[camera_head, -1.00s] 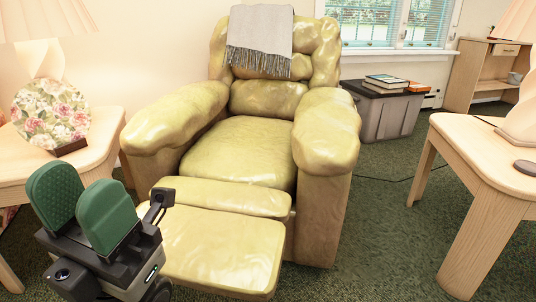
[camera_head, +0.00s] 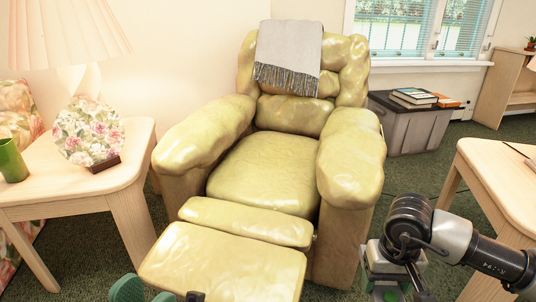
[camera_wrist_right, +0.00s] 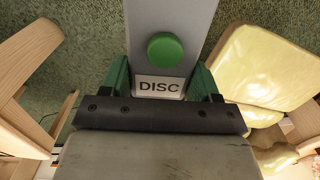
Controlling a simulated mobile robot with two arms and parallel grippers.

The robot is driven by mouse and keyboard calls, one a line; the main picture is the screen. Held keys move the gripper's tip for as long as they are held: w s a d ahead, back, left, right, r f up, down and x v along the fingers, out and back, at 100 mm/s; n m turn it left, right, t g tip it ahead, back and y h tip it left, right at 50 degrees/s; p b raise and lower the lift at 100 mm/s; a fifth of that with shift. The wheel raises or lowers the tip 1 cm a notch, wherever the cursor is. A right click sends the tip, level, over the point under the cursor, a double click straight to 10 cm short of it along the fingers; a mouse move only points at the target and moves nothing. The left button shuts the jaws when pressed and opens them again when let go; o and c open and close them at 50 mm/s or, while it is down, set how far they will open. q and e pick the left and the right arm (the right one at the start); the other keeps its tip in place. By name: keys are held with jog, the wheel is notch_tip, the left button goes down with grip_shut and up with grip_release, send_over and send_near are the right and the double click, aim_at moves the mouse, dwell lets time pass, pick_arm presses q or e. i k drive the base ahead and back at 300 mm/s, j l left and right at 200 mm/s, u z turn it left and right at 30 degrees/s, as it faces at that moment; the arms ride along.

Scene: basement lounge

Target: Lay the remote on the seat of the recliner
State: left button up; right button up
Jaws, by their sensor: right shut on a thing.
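The yellow-green leather recliner (camera_head: 300,120) stands in the middle of the head view, its footrest (camera_head: 225,262) extended toward me. Its seat (camera_head: 265,172) is bare. My right gripper (camera_head: 392,288) is low at the right, beside the recliner's right armrest and footrest. In the right wrist view my right gripper (camera_wrist_right: 160,76) is shut on the remote (camera_wrist_right: 188,14), a grey bar with a green round button and a "DISC" label. The remote is not clearly visible in the head view. My left gripper (camera_head: 146,292) shows only green fingertips, apart and empty, at the bottom edge.
A wooden side table (camera_head: 55,200) with a lamp, floral plate (camera_head: 88,132) and green cup (camera_head: 11,160) stands left. Another wooden table (camera_head: 490,165) stands right, near my right arm. A grey throw (camera_head: 289,50) hangs over the backrest. A grey bin (camera_head: 412,128) stands behind.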

aim_at(266, 168)
jog(key=i+j+u, duration=0.1)
jog(key=i+j, duration=0.15)
jog(key=i, duration=0.15)
jog(key=i+j+u, duration=0.15)
jog(key=i, duration=0.25)
jog(key=i+j+u, duration=0.1)
jog(key=i, duration=0.3)
jog(key=i+j, duration=0.15)
jog(key=j, duration=0.15)
jog(key=i+j+u, duration=0.15)
jog(key=i+j, duration=0.05)
jog(key=j, duration=0.1)
